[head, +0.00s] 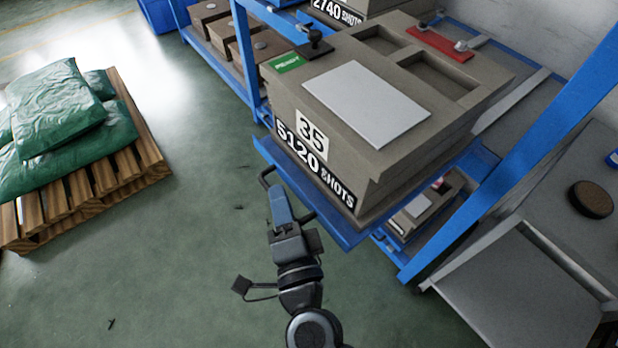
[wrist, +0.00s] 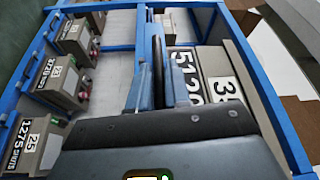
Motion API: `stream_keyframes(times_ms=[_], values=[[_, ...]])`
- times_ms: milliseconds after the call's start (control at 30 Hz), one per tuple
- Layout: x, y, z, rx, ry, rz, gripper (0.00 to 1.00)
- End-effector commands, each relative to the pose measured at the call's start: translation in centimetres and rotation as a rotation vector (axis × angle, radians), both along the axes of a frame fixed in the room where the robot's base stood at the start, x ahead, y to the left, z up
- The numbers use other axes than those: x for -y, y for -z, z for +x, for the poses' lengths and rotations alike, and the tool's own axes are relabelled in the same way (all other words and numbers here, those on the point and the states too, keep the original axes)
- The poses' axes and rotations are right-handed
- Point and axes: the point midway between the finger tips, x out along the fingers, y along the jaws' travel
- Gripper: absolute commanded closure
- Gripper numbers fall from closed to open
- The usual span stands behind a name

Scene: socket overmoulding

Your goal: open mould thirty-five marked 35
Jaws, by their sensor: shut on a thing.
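Mould 35 (head: 385,160) is a large grey-beige block marked "35" and "5120 SHOTS". It sits on a blue shelf tray (head: 340,229) of the rack, with a green READY tag (head: 287,62) and a grey plate on its top. A dark bar handle (head: 266,178) stands out at the tray's front. My gripper (head: 282,208) is at this handle, below the mould's marked face, and shut on it. The wrist view shows the dark handle (wrist: 158,62) between my blue fingers, partly hidden by them. The mould's labels (wrist: 222,88) show to their right.
Other moulds stand in the rack, one marked "2740 SHOTS" (head: 338,12). A blue rack post (head: 520,155) rises at the right, beside a grey bench (head: 535,285). Green sacks (head: 60,110) lie on a wooden pallet (head: 145,150) at the left. The floor between is clear.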

Motion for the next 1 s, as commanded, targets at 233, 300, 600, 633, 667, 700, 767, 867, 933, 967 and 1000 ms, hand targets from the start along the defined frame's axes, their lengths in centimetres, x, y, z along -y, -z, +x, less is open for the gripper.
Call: stream_keyframes(times_ms=[233, 300, 600, 633, 667, 700, 767, 867, 933, 967, 1000], values=[[-1.4, 0.0, -1.0, -0.001, 0.007, -0.001, 1.00], [-1.5, 0.1, -1.1, 0.000, 0.008, 0.000, 1.00], [-1.5, 0.1, -1.1, 0.001, 0.009, 0.000, 1.00], [-1.5, 0.1, -1.1, 0.001, 0.009, 0.000, 1.00], [-1.5, 0.1, -1.1, 0.001, 0.009, 0.000, 0.80], [-1.5, 0.1, -1.1, 0.001, 0.009, 0.000, 0.76], [-1.5, 0.1, -1.1, 0.001, 0.009, 0.000, 0.70], [-1.5, 0.0, -1.1, 0.001, 0.009, 0.000, 0.62], [-1.5, 0.0, -1.1, 0.001, 0.009, 0.000, 0.62], [-1.5, 0.0, -1.1, 0.002, 0.009, 0.000, 0.62], [-1.5, 0.0, -1.1, 0.002, 0.009, 0.000, 0.62]])
